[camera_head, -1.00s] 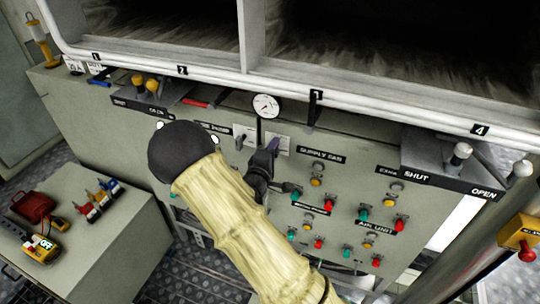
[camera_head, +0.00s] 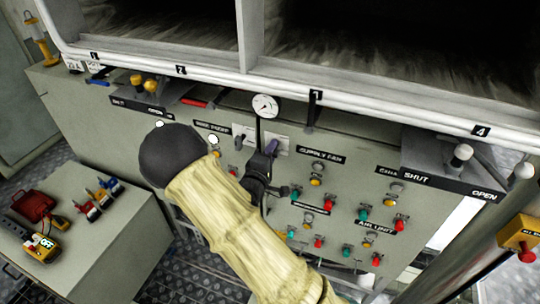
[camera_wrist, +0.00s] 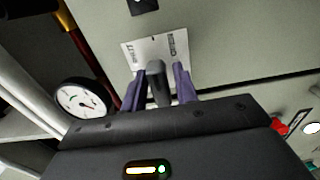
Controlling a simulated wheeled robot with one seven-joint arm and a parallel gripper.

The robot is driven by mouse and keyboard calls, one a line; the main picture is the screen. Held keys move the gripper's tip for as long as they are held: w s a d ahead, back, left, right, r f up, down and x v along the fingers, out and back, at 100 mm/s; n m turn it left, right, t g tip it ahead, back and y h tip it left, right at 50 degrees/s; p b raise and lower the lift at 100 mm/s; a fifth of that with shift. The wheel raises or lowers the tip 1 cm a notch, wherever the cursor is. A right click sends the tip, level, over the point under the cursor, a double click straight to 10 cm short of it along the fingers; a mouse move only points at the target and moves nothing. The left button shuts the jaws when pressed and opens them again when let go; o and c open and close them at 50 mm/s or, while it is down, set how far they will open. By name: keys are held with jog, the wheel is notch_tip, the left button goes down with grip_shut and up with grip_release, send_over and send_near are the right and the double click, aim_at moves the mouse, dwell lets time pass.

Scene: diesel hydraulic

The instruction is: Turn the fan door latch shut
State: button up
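The dark latch handle (camera_wrist: 158,88) stands out from a white label plate (camera_wrist: 150,50) on the grey panel in the wrist view. The plate's lettering is turned and too small to read surely. My gripper (camera_wrist: 160,72) is open, with one purple finger on each side of the handle. A gap shows on both sides, more clearly on the right; I cannot tell whether the left finger touches. In the head view, my gripper (camera_head: 269,149) is at the panel just below the gauge, beside the white plate (camera_head: 281,146). There the handle is hidden by my gripper.
A round gauge (camera_head: 264,106) sits just above my gripper. Red and green buttons (camera_head: 362,215) fill the panel to the right. A white rail (camera_head: 350,106) runs above. A lever box marked SHUT and OPEN (camera_head: 440,180) juts out at right. A side bench (camera_head: 110,245) stands at left.

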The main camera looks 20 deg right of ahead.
dwell(0.4)
jog(key=shift+x, duration=0.75)
jog(key=shift+w+d+r, duration=0.25)
jog(key=shift+d+r, duration=0.1)
jog(key=shift+r, duration=0.25)
jog(key=shift+s+a+f+p, duration=0.3)
jog(key=shift+a+p, duration=0.05)
jog(key=shift+p, duration=0.1)
